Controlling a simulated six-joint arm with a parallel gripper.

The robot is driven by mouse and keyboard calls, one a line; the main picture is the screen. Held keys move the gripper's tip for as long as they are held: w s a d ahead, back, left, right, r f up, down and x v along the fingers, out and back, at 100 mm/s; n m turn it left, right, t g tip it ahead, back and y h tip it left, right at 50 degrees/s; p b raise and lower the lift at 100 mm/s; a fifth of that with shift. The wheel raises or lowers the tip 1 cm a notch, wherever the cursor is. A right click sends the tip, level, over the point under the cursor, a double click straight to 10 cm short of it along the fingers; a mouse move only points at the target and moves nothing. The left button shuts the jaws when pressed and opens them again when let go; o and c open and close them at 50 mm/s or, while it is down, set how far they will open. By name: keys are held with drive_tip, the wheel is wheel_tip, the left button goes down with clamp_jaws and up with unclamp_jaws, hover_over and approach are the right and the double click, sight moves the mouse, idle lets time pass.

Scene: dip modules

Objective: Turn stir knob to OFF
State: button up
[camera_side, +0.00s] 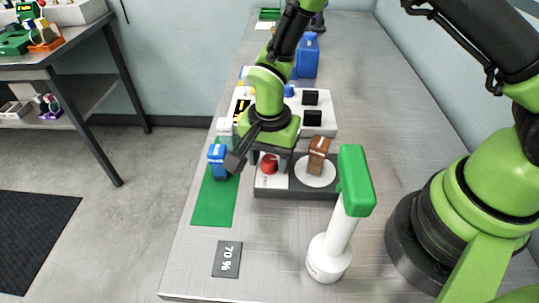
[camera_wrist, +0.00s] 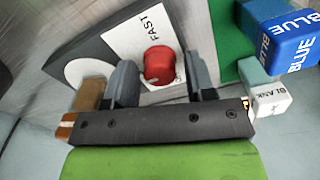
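The red stir knob (camera_side: 269,164) sits on the white panel of the dark grey stirrer (camera_side: 296,193). In the wrist view the knob (camera_wrist: 159,64) is beside the printed word FAST, and a small pale mark shows at its lower edge. My gripper (camera_wrist: 162,75) is open, with one finger on each side of the knob and visible gaps between. In the side view my gripper (camera_side: 268,160) is just above and behind the knob. The stirrer's white round plate (camera_side: 314,171) carries a brown bottle (camera_side: 319,152). The OFF marking cannot be made out.
A blue-capped bottle (camera_side: 217,160) stands on the green mat (camera_side: 213,204) left of the stirrer. A white stand with a green top (camera_side: 354,182) is at front right. A dark 70 % label (camera_side: 227,259) lies in front. A white device (camera_side: 317,119) is behind.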

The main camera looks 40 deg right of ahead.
drive_tip(key=c, duration=0.7)
drive_tip(key=shift+n, duration=0.4)
drive_tip(key=n, duration=1.3)
drive_tip(key=shift+n, duration=2)
drive_tip(key=o, duration=1)
drive_tip(key=shift+c, duration=0.2)
